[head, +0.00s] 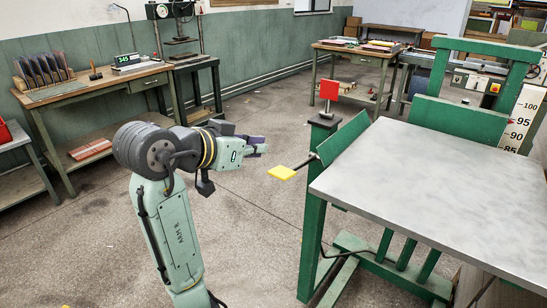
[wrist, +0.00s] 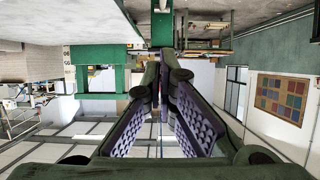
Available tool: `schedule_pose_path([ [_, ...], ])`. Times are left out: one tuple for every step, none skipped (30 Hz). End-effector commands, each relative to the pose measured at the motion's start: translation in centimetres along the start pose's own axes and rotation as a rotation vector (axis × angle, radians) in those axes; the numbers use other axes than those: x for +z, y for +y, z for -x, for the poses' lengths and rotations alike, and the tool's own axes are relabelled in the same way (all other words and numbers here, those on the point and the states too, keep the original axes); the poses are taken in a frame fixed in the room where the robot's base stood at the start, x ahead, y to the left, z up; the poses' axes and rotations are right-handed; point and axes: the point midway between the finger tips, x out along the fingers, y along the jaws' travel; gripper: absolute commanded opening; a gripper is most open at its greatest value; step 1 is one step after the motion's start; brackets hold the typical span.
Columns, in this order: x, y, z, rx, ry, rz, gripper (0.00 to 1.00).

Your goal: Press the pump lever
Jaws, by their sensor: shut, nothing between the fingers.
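The pump lever appears to be the dark rod with a flat yellow pad (head: 282,173) in the head view. It sticks out to the left from the green feeder frame, beside the grey tabletop. My gripper (head: 262,147) is above and to the left of the yellow pad, apart from it, pointing right. Its purple-padded fingers are shut with nothing between them. In the wrist view my gripper (wrist: 166,66) fills the lower middle, its fingertips close together in front of a green post (wrist: 162,28). I cannot make out the yellow pad in the wrist view.
The feeder's grey tabletop (head: 430,180) stands on a green frame at the right. A red square plate (head: 329,90) sits on a post near the lever. A wooden workbench (head: 100,85) is at the left, another bench (head: 350,52) at the back. The floor between is clear.

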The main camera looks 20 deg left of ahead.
Motion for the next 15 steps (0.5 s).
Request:
schedule_pose_path([
  [-0.1,0.0,-0.4,0.003,-0.002,0.001,0.00],
  [-0.1,0.0,-0.8,0.003,-0.002,0.001,0.00],
  [-0.1,0.1,-1.3,0.004,-0.003,0.001,0.00],
  [-0.1,0.1,-1.7,0.004,-0.002,0.001,0.00],
  [-0.1,0.1,-2.3,0.004,-0.003,0.002,0.00],
  [-0.1,0.1,-3.0,0.005,-0.004,0.003,0.00],
  [-0.2,0.1,-3.7,0.005,-0.003,0.003,0.00],
  [-0.1,0.1,-4.3,0.005,-0.004,0.002,0.00],
  [-0.2,0.1,-5.2,0.005,-0.003,0.002,0.00],
  [-0.2,0.1,-5.9,0.005,-0.003,0.003,0.00],
  [-0.2,0.1,-6.5,0.006,-0.003,0.002,0.00],
  [-0.2,0.1,-7.4,0.004,-0.004,0.003,0.00],
  [-0.2,0.1,-8.1,0.005,-0.003,0.003,0.00],
  [-0.2,0.1,-8.7,0.005,-0.004,0.003,0.00],
  [-0.2,0.1,-9.6,0.005,-0.003,0.002,0.00],
])
